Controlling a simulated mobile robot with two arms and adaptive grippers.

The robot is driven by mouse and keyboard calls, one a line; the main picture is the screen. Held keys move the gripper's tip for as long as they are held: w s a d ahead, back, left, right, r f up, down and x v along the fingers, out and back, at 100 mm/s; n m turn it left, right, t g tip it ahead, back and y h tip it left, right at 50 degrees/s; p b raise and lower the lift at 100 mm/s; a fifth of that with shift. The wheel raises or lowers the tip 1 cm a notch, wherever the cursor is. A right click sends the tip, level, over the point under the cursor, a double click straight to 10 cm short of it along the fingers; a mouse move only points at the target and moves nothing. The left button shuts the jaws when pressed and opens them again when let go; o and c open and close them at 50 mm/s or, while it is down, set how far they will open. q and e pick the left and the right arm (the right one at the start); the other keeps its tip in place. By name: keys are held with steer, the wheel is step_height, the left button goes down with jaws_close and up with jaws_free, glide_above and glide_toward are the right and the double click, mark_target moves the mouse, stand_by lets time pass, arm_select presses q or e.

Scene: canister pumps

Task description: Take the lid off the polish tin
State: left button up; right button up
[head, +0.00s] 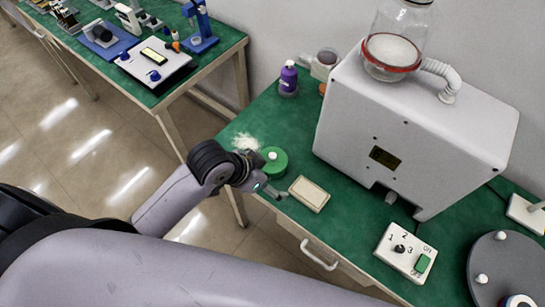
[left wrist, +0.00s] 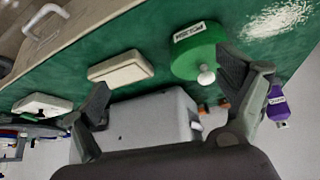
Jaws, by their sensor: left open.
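The polish tin is a round green tin (head: 274,162) with a white knob on its lid. It stands on the green bench top near the front edge, and the lid looks on. In the left wrist view the tin (left wrist: 196,58) shows a white label, too small to read surely, on its side. My left gripper (head: 266,189) is open and empty, just in front of the tin. In the left wrist view the tin is close to the right finger of the gripper (left wrist: 168,88); I cannot tell whether they touch. My right gripper is not in view.
White powder (head: 246,141) lies left of the tin, and a cream flat block (head: 309,194) right of it. A purple bottle (head: 288,79) stands behind. A large white machine (head: 400,130) with a glass jar fills the back right. A switch box (head: 405,252) sits at the front.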

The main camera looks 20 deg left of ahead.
arm_select(q)
steer(key=w+d+r+m+g+h, duration=0.1)
steer(key=w+r+m, duration=0.3)
steer(key=r, duration=0.3)
steer(key=m+g, duration=0.1)
steer(key=g, duration=0.1)
glide_toward(272, 155)
steer(key=shift+y, duration=0.5)
steer(key=p+x, duration=0.1)
steer(key=x, duration=0.1)
steer(key=p+x, duration=0.1)
steer(key=x, duration=0.2)
steer(key=shift+s+d+r, duration=0.15)
steer(key=shift+s+d, duration=0.1)
steer(key=shift+d, duration=0.05)
steer(key=shift+w+d+f+p, duration=0.25)
steer(key=shift+f+p, duration=0.1)
steer(key=shift+f, duration=0.1)
steer(key=p+x, duration=0.1)
steer(key=x, duration=0.3)
steer(key=shift+w+d+f, duration=0.1)
steer(key=shift+w, duration=0.05)
steer(key=shift+c, duration=0.2)
steer(key=c, duration=0.9)
